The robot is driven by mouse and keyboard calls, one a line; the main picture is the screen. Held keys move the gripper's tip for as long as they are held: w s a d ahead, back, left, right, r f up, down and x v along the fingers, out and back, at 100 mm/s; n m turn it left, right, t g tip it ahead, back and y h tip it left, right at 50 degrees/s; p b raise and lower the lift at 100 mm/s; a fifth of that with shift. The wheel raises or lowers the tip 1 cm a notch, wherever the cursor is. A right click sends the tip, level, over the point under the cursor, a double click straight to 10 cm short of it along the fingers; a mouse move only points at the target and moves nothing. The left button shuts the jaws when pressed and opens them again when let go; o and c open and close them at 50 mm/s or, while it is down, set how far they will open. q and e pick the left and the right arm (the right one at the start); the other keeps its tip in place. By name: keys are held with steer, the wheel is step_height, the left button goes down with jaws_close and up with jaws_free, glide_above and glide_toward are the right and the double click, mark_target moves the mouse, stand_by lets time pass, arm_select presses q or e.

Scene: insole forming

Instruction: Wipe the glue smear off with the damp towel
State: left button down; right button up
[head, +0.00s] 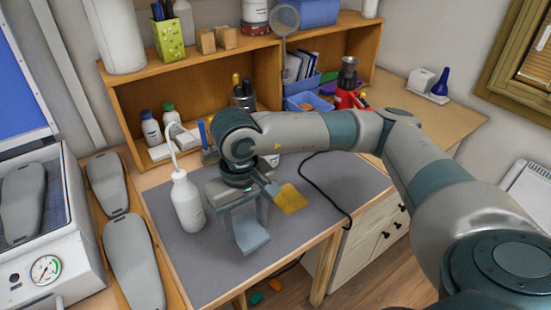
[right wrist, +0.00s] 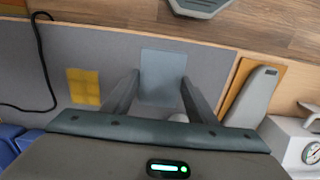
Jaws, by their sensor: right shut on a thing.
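My right gripper (head: 248,220) points down over the grey mat (head: 318,205), its fingers at a blue-grey towel (head: 254,243). In the right wrist view the towel (right wrist: 163,66) shows as a flat rectangle between and beyond the two fingers (right wrist: 158,84). The gripper is shut on the towel, though its grip is partly hidden. I cannot tell how much of the towel touches the mat. A flat yellow square patch (head: 291,198) lies on the mat right of the gripper, apart from the towel. I cannot surely tell whether it is the glue smear. My left gripper is out of view.
A white squeeze bottle (head: 188,203) stands close left of the gripper. A black cable (head: 335,196) crosses the mat's right side. A wooden shelf (head: 195,78) stands behind. Grey insole forms (head: 133,262) and a machine with a gauge (head: 46,269) are at left.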

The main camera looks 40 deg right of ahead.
steer(key=w+d+m+p, duration=0.4)
steer(key=w+d+m, duration=1)
steer(key=d+m, duration=0.4)
steer(key=shift+w+d+f+p, duration=0.15)
steer(key=shift+d+f+p, duration=0.1)
steer(key=shift+p, duration=0.05)
steer(key=shift+f, duration=0.1)
